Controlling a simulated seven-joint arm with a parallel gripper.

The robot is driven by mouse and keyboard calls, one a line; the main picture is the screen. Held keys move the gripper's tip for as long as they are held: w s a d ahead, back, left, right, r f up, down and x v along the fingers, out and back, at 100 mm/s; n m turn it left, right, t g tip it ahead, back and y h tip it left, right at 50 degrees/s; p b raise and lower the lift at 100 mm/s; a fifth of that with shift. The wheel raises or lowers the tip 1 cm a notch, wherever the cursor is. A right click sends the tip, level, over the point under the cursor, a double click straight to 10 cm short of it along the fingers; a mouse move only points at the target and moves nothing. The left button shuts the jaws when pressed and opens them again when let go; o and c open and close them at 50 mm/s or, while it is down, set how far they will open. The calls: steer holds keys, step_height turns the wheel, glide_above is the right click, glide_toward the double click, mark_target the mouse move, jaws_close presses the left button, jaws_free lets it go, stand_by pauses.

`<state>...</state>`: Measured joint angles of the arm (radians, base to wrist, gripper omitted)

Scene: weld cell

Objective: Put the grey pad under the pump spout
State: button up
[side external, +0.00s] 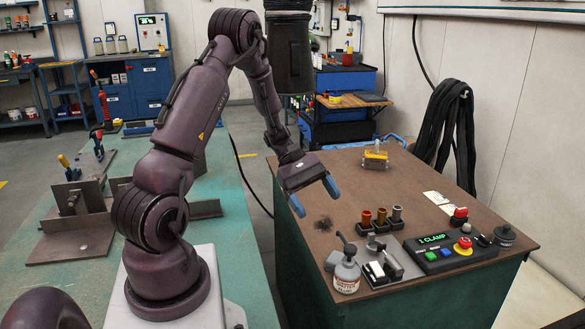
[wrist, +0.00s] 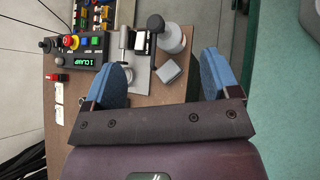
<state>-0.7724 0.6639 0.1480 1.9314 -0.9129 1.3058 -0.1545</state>
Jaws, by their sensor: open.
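The grey pad (wrist: 168,72) is a small square block lying on the brown tabletop, between my fingers as seen in the wrist view. In the side view the pad (side external: 333,260) shows just left of the pump bottle (side external: 347,278), partly hidden by it. The bottle is grey with a dark pump head and a pale label; it stands upright. In the wrist view the bottle (wrist: 176,40) is just beyond the pad. The spout's exact reach over the table is hard to tell. My gripper (side external: 314,196) is open and empty, with blue fingers, above the table.
A clamp fixture (side external: 382,264) stands right of the bottle, beside a control box (side external: 450,250) with buttons. A rack of coloured cylinders (side external: 380,222) is behind them. A yellow-topped block (side external: 375,158) sits at the back.

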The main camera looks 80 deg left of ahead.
steer(key=s+d+r+m+y, duration=0.4)
steer(key=s+d+r+m, duration=0.1)
steer(key=d+r+m, duration=0.3)
steer(key=s+d+r+m+t+y, duration=0.1)
steer(key=s+d+r+m+y, duration=0.4)
steer(key=d+r+m, duration=0.4)
steer(key=shift+d+r+m+y, duration=0.3)
steer(key=shift+r+m, duration=0.4)
steer(key=shift+m, duration=0.4)
